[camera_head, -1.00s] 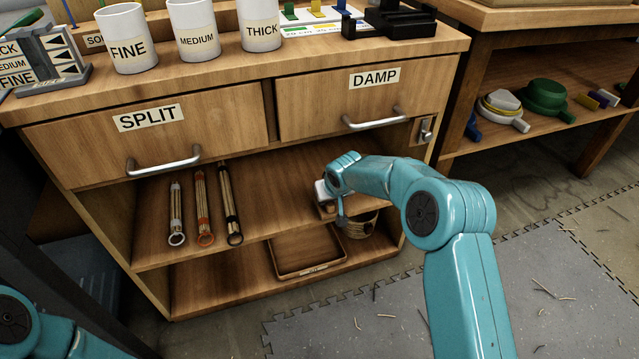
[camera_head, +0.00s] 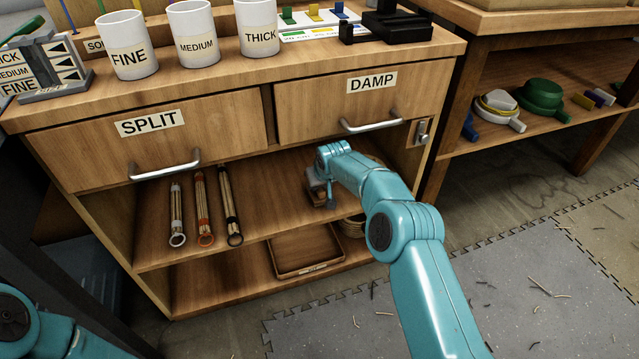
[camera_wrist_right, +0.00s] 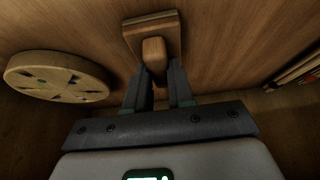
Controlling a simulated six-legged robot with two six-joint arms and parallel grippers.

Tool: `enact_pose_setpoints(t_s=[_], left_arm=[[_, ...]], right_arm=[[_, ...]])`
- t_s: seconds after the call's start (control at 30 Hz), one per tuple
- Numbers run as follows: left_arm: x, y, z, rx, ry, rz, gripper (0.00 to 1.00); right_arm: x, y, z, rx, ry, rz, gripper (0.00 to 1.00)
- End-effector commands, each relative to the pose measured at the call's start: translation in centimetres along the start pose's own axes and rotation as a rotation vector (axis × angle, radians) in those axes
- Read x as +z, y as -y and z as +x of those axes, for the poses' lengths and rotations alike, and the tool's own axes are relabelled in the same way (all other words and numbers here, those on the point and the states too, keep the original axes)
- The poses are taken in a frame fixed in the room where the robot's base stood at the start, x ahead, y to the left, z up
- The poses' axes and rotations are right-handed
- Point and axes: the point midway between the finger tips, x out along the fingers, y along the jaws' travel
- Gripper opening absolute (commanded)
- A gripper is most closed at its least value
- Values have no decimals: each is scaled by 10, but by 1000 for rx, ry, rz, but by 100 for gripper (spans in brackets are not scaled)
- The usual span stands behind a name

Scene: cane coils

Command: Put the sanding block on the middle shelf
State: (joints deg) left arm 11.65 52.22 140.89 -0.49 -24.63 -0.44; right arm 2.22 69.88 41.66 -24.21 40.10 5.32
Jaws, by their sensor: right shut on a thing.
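The sanding block (camera_head: 317,192) is a small wooden block with a raised grip. It is over the middle shelf (camera_head: 275,185) of the wooden cabinet, left of my right arm. In the right wrist view the block (camera_wrist_right: 153,22) shows at the top, with its grip between the two dark fingers of my right gripper (camera_wrist_right: 155,78). The right gripper is shut on that grip. The block looks close to the shelf board; I cannot tell if it touches. In the head view my arm partly hides the block. My left arm shows at the lower left, its gripper out of view.
Tied cane bundles (camera_head: 203,205) lie on the middle shelf's left side. A round wooden piece (camera_wrist_right: 58,76) stands at the left in the wrist view. An open tray (camera_head: 306,250) sits on the lower shelf. Drawers labelled SPLIT (camera_head: 150,140) and DAMP (camera_head: 345,103) are above.

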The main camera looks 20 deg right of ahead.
Motion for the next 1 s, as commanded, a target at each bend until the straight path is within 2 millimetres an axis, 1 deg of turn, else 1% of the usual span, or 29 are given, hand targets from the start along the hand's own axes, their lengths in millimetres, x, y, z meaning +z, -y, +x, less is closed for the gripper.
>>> enact_pose_setpoints(t_s=[0.13,0.17,0.2,0.23,0.53,0.63,0.7,0.77,1.0], left_arm=[[-1,1,3,0,-6,1,60],[-2,1,3,0,-7,1,60],[-2,1,2,0,-7,1,60],[-2,1,2,0,-7,1,60],[-1,0,1,0,-5,1,60],[1,-1,-3,0,4,-1,60],[2,-3,-8,0,11,-2,60],[3,0,-1,0,9,-2,60],[-5,4,12,1,-22,4,60]], right_arm=[[2,0,4,0,-1,0,0],[2,0,3,0,0,0,29],[2,0,3,0,0,0,42],[2,0,3,0,0,0,48],[1,0,1,0,-1,0,48],[-2,0,-6,0,-1,0,48],[-2,0,-16,1,-1,-2,48],[5,-1,-14,1,1,-1,48],[32,0,-28,1,0,-2,48]])
